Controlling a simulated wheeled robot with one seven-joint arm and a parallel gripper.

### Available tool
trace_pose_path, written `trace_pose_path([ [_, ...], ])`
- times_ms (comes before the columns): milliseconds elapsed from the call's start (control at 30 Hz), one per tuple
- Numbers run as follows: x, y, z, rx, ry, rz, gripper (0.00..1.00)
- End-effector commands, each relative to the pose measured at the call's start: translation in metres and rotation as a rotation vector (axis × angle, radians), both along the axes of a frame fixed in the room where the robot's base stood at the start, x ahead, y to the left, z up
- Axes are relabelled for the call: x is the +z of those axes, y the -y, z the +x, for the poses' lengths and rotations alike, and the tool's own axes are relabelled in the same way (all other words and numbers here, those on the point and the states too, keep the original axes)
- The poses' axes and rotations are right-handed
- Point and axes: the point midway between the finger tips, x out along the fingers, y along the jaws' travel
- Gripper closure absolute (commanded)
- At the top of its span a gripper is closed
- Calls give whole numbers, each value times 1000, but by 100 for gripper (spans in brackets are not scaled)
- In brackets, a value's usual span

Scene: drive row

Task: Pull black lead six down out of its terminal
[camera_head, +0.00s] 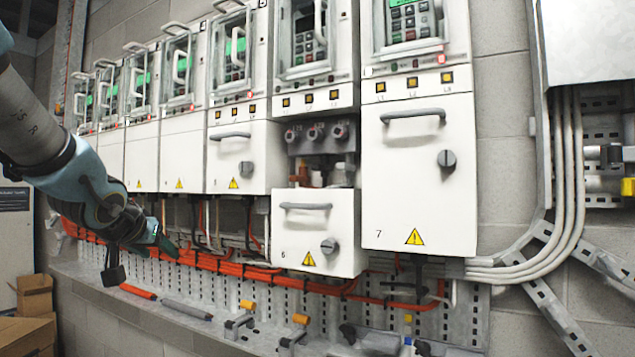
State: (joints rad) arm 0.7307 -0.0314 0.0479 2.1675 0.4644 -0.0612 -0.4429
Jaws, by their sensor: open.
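Drive six is the unit whose lower front cover (316,232), marked 6, sits lowered. Above the cover its terminal block (320,135) is exposed, with three round terminals in a row. Short lead ends show below the terminals, one reddish brown (303,174) and one greyish (343,174). The cover hides their lower run, and I cannot tell which is the black lead. My gripper (165,244) is open, low at the left below the drive row, in front of the orange cables. It is well left of drive six and touches none of its leads.
Drive seven (418,175) stands closed at the right, with its handle sticking out. Orange cables (225,264) run below the row. A ledge (185,318) holds tools and clamps. A black padlock-like thing (113,270) hangs by my wrist. Boxes (33,295) stand at lower left.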

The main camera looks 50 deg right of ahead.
Motion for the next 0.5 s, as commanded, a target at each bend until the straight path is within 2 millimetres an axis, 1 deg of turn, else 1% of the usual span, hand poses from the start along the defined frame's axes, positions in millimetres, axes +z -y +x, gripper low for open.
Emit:
trace_pose_path([
  [33, 23, 43, -19, -96, 63, -68, 43],
  [67, 39, 64, -32, -148, 96, -110, 43],
  [100, 61, 90, -50, -216, 135, -165, 43],
  [167, 91, 123, -80, -314, 181, -240, 43],
  [200, 109, 141, -100, -373, 205, -285, 43],
  [300, 143, 169, -143, -489, 245, -372, 43],
  [333, 150, 175, -153, -515, 252, -391, 43],
  [400, 163, 183, -170, -558, 264, -423, 43],
  [500, 171, 190, -180, -587, 271, -443, 43],
])
